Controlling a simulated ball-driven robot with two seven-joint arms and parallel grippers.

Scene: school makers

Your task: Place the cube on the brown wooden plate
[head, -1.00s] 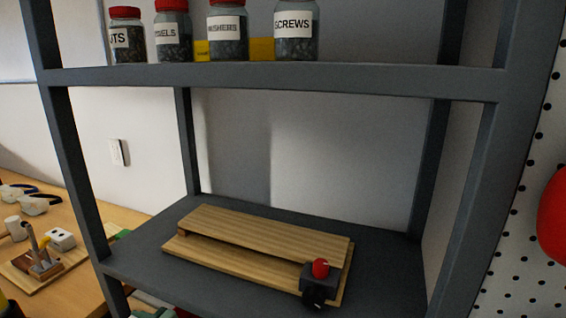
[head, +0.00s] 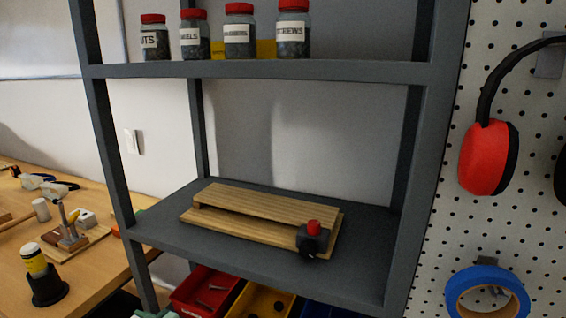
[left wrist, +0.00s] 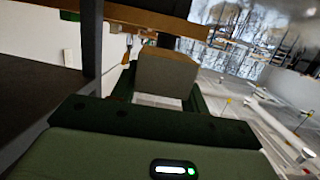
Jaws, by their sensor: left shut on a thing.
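My left gripper (left wrist: 162,84) shows in the left wrist view, its dark green fingers shut on a grey-brown cube (left wrist: 166,72). The cube is held off the floor, with the wooden table edge (left wrist: 150,16) beyond it. In the head view a brown wooden board (head: 88,240) lies on the workbench at the left, with small tools and a white block with dark spots (head: 86,217) on it. I cannot tell whether this board is the plate. The held cube does not show in the head view. My right gripper is in neither view.
A grey shelf (head: 270,72) holds jars above and a wooden slatted piece with a red knob (head: 265,213) below. Red (head: 205,292) and yellow bins sit under it. Red earmuffs (head: 484,160) and blue tape (head: 480,290) hang right.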

